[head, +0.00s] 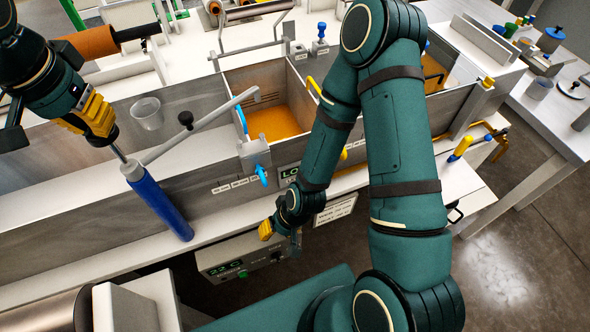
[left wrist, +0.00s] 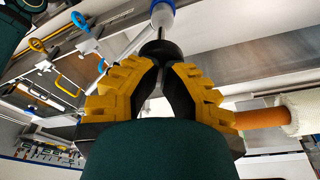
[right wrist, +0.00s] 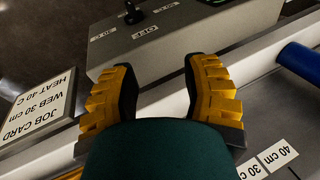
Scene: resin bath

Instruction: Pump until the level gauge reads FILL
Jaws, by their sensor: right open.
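The pump is a blue cylinder (head: 160,203) with a white top, leaning at the left of the head view. A thin rod rises from its top to my left gripper (head: 113,140). In the left wrist view, my left gripper (left wrist: 160,62) is closed around a black knob (left wrist: 158,48) on that rod. A grey pipe (head: 205,121) runs from the pump top to the bath, which holds orange resin (head: 270,124). The level gauge (head: 290,172) shows "LO"; my right arm hides its right part. My right gripper (right wrist: 164,72) is open and empty, above the bench front.
A control box (head: 245,262) reading about 22 C sits under the bench edge. A job card (head: 335,210) hangs beside it. A clear cup (head: 147,113) stands behind the pump. Rollers and frames fill the back.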

